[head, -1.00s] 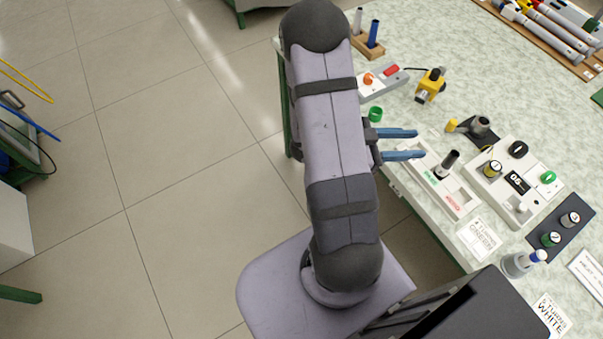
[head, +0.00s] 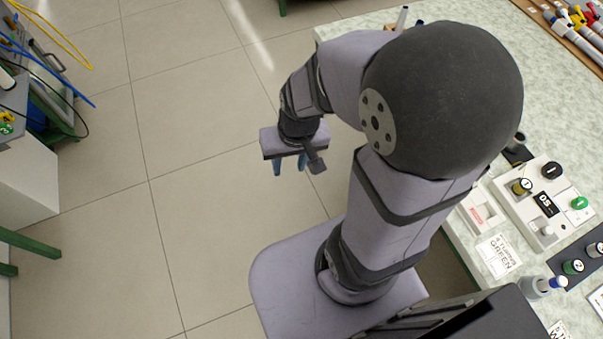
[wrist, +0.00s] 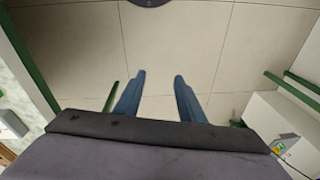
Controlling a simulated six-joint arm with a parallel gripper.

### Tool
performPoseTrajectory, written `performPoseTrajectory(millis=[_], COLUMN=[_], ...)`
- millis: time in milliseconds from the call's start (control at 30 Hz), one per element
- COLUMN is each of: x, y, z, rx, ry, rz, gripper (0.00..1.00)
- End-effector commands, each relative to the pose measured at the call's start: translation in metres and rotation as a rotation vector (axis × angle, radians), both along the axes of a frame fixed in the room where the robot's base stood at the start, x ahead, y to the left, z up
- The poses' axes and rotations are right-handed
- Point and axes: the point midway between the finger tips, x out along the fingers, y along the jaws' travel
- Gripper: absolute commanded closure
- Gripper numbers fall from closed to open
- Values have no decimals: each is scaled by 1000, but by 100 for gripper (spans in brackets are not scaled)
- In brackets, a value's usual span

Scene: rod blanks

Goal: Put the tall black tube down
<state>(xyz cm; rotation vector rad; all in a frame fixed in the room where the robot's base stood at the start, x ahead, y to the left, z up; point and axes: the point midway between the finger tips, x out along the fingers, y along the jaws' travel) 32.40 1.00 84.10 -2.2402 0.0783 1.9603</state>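My gripper (head: 290,168) hangs over the bare floor, left of the bench, fingers down. In the wrist view my gripper's two blue fingers (wrist: 158,78) stand apart with only floor tiles between them, so it is open and empty. No tall black tube shows in either current view. The white tray (head: 481,211), where a black tube stood upright one second ago, is mostly hidden behind my arm; only its near end with a red label shows.
The white panel (head: 545,228) has a small display, knobs and caps. A dark grey cup (head: 517,141) is partly hidden behind my arm. A white cabinet (wrist: 285,135) stands right in the wrist view.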

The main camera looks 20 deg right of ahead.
Motion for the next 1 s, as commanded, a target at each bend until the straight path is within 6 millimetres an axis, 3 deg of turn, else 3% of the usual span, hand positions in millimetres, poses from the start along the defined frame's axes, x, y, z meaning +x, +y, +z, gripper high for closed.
performPoseTrajectory(millis=[100, 233, 667, 1000], x=[-27, -42, -45, -45], y=[-4, -9, -10, -10], z=[7, 11, 16, 71], rx=[-47, -75, -82, -81], ry=[77, 124, 133, 132], rz=[103, 151, 159, 158], gripper=[64, 64, 64, 64])
